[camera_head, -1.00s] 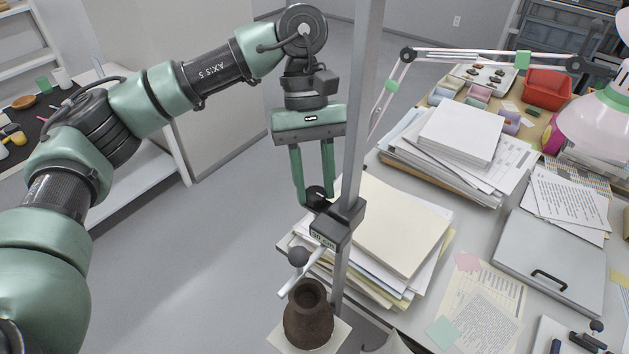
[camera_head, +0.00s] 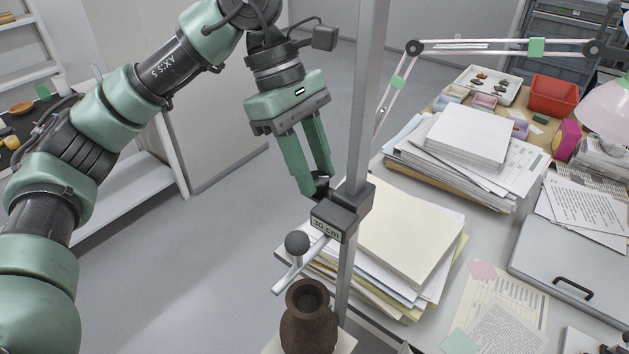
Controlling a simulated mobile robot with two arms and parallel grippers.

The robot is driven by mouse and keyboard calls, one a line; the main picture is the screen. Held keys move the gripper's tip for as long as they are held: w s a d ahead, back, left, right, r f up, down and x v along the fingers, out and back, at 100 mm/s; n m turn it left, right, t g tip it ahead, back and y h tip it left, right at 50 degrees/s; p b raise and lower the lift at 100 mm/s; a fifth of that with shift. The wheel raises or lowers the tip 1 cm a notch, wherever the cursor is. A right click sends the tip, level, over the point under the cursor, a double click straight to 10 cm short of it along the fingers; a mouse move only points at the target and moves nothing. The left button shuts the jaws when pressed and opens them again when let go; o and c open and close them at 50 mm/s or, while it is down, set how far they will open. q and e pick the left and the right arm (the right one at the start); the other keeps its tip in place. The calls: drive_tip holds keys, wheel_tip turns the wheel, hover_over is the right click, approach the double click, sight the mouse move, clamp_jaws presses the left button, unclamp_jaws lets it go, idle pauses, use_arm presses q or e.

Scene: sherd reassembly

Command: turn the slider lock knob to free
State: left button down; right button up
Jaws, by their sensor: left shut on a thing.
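The slider (camera_head: 342,212), a dark block labelled "30 cm", sits around the upright metal post (camera_head: 366,95). My left gripper (camera_head: 318,187), with green fingers, is at the slider's back left side, tilted, and shut on the small black lock knob (camera_head: 322,182). The fingers hide part of the knob, so its exact angle is hard to tell. My right gripper is not in view.
A brown vessel (camera_head: 308,322) stands on a pale base below the rod. Paper stacks (camera_head: 410,240) lie close to the right of the post. A grey case (camera_head: 570,260) and a lamp (camera_head: 605,105) are farther right. Open floor lies left of the post.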

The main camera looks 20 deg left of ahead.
use_arm(q)
drive_tip(key=n+t+b, duration=0.1)
drive_tip(key=n, duration=0.1)
drive_tip(key=n+b, duration=0.2)
drive_tip(key=shift+s+f+n+t, duration=0.1)
drive_tip(key=shift+n+t, duration=0.2)
drive_tip(key=shift+t, duration=0.1)
drive_tip(key=shift+s+n+t+b, duration=0.1)
drive_tip(key=shift+n+t+b, duration=0.5)
drive_tip(key=shift+n, duration=0.6)
drive_tip(key=shift+n+t+b, duration=0.4)
drive_tip(key=shift+n+b, duration=0.25)
drive_tip(key=shift+n, duration=0.75)
drive_tip(key=shift+y, duration=0.3)
drive_tip(key=c, duration=1)
unclamp_jaws()
drive_tip(key=shift+r, duration=0.2)
